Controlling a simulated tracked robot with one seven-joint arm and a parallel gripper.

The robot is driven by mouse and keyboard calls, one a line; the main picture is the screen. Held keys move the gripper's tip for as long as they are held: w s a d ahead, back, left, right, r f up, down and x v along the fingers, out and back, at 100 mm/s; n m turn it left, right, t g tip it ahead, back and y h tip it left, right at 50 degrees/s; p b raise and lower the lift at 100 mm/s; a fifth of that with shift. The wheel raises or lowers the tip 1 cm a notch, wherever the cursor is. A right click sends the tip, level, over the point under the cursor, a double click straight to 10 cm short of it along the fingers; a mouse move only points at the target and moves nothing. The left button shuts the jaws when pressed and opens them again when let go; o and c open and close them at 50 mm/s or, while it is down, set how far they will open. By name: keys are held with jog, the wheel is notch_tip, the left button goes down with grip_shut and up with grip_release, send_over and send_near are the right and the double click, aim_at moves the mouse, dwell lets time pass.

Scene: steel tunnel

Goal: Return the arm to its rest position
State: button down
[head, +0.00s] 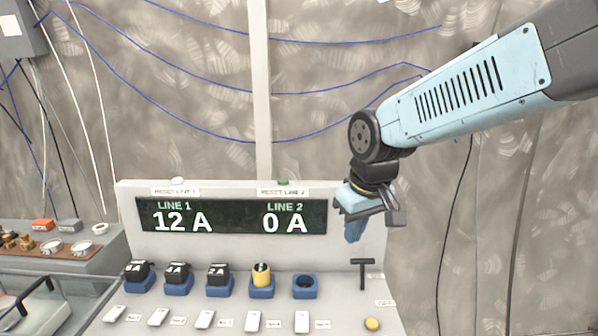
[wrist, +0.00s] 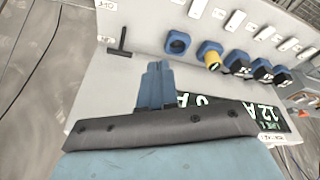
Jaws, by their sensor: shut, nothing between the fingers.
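My arm reaches in from the upper right of the head view. My gripper (head: 355,230) hangs at its end, pointing down, in front of the right end of the console's display panel. In the wrist view my gripper (wrist: 157,72) has its blue fingers together, with nothing held. It is apart from the black T-shaped handle (head: 362,272), which stands on the console below it. The same handle shows at the upper left of the wrist view (wrist: 122,42).
The console (head: 340,318) carries a display (head: 232,217) reading 12 A and 0 A. Below are several blue sockets with black plugs, one yellow plug (head: 261,275) and one empty socket (head: 305,286). White switches and a yellow button (head: 372,324) sit in front. A cluttered side bench (head: 60,262) stands left.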

jog(key=s+d+r+m+t+h, duration=0.1)
jog(key=s+d+r+m+t, duration=0.1)
jog(key=s+d+r+m, duration=0.3)
jog(key=s+d, duration=0.4)
jog(key=d, duration=0.4)
jog(key=shift+s+r+t, duration=0.15)
jog(key=shift+r+t, duration=0.05)
jog(key=shift+t, duration=0.2)
